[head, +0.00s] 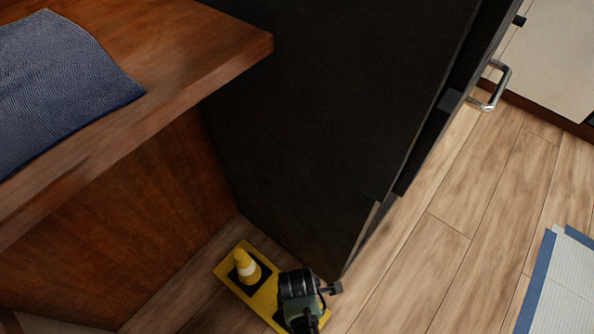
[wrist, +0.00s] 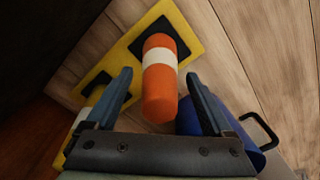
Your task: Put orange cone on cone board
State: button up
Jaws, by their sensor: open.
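The orange cone (wrist: 160,92), with a white band, shows in the wrist view between my two fingers. One end of it overlaps a black square of the cone board; I cannot tell whether it touches the board. My gripper (wrist: 158,74) is open, with a finger on each side of the cone and gaps visible. The yellow cone board (head: 230,277) lies on the floor in the head view, and also shows in the wrist view (wrist: 185,32). In the head view my arm's end covers the board's right part, and the orange cone is hidden.
A yellow cone (head: 245,263) with a white band stands on the board's left black square. A blue container (wrist: 190,118) with a black handle is beside my right finger. A black cabinet (head: 320,120) and a wooden counter (head: 190,60) border the board.

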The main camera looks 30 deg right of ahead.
notch_tip(320, 180, up, 12)
jog(key=p, duration=0.7)
jog(key=shift+r+p, duration=0.15)
jog(key=shift+p, duration=0.2)
